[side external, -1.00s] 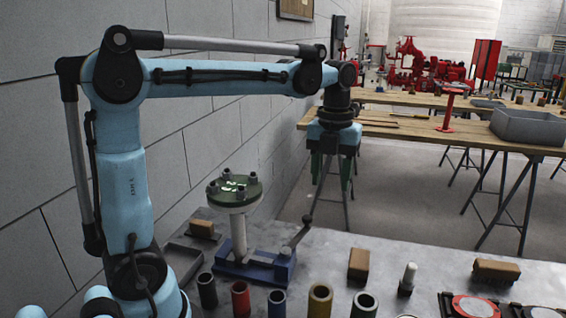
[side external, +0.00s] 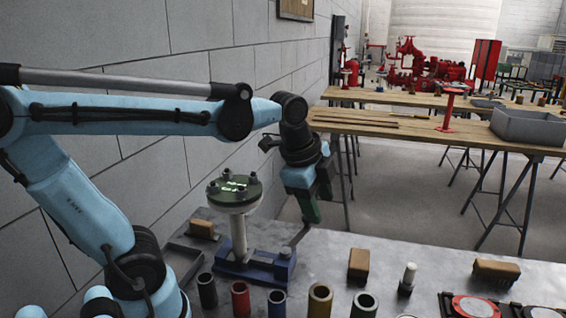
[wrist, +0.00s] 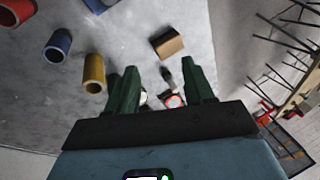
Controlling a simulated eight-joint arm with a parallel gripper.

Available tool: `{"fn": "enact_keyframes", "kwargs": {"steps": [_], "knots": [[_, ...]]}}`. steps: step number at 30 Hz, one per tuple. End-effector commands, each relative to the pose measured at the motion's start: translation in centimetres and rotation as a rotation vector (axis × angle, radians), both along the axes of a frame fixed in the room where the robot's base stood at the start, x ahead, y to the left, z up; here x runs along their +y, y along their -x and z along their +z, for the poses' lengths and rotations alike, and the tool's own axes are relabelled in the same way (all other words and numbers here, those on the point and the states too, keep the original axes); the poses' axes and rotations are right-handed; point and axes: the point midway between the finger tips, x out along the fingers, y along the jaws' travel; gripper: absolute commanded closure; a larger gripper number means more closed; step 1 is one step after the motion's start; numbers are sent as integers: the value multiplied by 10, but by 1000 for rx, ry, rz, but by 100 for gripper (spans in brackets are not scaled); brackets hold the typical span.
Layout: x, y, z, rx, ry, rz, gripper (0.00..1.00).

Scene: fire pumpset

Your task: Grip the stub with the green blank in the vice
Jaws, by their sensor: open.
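The white stub (side external: 239,238) stands upright at the blue vice (side external: 262,267) on the grey bench. The green blank (side external: 234,192) is a bolted disc on its top. Whether the vice jaws touch the stub cannot be told. My gripper (side external: 312,212) has green fingers and is open and empty, right of the blank and above the vice handle (side external: 301,235), partly hiding it. In the wrist view my gripper (wrist: 162,78) points over the bench, with its fingers apart. A blue part (wrist: 96,4), likely the vice, shows at the top edge there; the stub is not visible.
Several short tubes, including a red tube (side external: 241,298) and a yellow tube (side external: 320,299), stand along the bench front. A wall is close behind the vice.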

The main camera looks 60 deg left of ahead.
Motion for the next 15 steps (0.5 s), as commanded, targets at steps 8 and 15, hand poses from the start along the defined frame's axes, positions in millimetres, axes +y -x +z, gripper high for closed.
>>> {"fn": "enact_keyframes", "kwargs": {"steps": [8,15], "knots": [[-11,22,-22,-156,260,538,47],[-16,33,-36,-232,461,850,47]]}}
